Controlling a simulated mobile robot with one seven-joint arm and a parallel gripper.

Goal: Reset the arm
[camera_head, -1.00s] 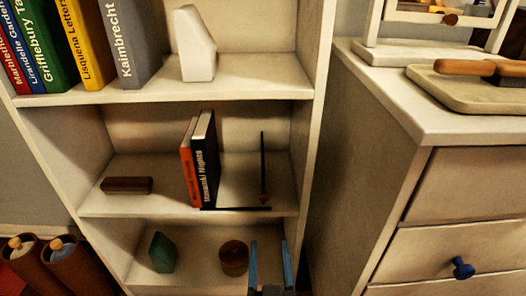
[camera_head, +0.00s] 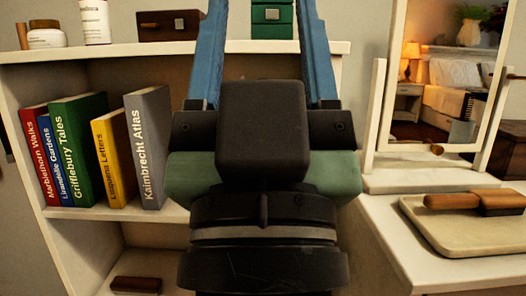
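My gripper (camera_head: 262,45) stands large in the middle of the head view, raised in front of the shelf. Its two blue fingers point up and are spread wide apart. Nothing shows held between them; a green box (camera_head: 272,18) shows beyond, on the top of the shelf. The black wrist hides the middle of the bookshelf (camera_head: 120,62), including part of the shelf with the books.
Several books (camera_head: 75,140) stand on the shelf at left. Jars (camera_head: 95,20) and a brown box (camera_head: 168,24) are on top. At right, a dresser (camera_head: 375,225) carries a mirror (camera_head: 440,90) and a tray (camera_head: 430,235) with a brown-handled brush (camera_head: 475,201).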

